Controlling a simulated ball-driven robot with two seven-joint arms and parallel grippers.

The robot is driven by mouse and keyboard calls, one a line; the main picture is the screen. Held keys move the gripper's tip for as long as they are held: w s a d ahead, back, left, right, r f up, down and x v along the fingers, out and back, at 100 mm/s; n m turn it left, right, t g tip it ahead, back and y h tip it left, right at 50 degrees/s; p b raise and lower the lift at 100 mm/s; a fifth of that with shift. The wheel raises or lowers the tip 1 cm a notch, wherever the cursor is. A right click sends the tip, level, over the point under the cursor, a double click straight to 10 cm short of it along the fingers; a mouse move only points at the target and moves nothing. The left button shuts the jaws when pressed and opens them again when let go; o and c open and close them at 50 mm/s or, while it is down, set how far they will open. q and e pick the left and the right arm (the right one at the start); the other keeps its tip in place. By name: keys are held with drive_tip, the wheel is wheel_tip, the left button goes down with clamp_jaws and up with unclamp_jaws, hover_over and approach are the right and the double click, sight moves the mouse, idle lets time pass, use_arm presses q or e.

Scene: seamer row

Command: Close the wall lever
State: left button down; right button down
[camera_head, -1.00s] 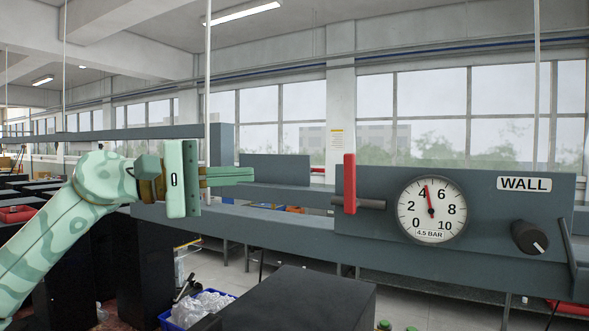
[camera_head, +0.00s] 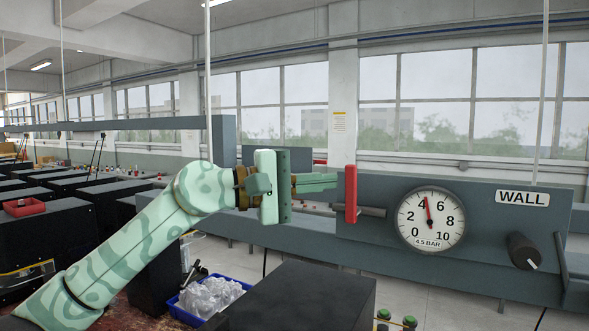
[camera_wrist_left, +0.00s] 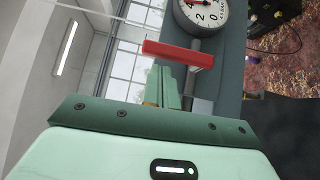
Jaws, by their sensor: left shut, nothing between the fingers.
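The wall lever (camera_head: 351,194) is a red bar standing upright on a dark grey stem, left of the gauge on the grey panel marked WALL. In the left wrist view the red lever (camera_wrist_left: 178,54) lies across the picture just beyond my fingertips. My left gripper (camera_head: 335,182) points right at the lever's upper half, its fingers shut and empty. The tips are very close to the lever; I cannot tell whether they touch it. The fingers also show in the left wrist view (camera_wrist_left: 163,76). My right gripper is not in view.
A round gauge (camera_head: 431,219) reads between 4 and 6, labelled 4.5 BAR. A black knob (camera_head: 524,251) sits at the panel's right. A black box (camera_head: 300,296) stands below in front, beside a blue crate (camera_head: 172,309) of clear plastic. A red tray (camera_head: 24,207) lies far left.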

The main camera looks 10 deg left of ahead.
use_arm(q)
drive_tip(key=shift+s+d, duration=0.2)
drive_tip(key=shift+d, duration=0.05)
drive_tip(key=shift+d, duration=0.1)
drive_tip(key=shift+s+d+m+g, duration=0.2)
drive_tip(key=shift+d+m+g, duration=0.1)
idle(0.4)
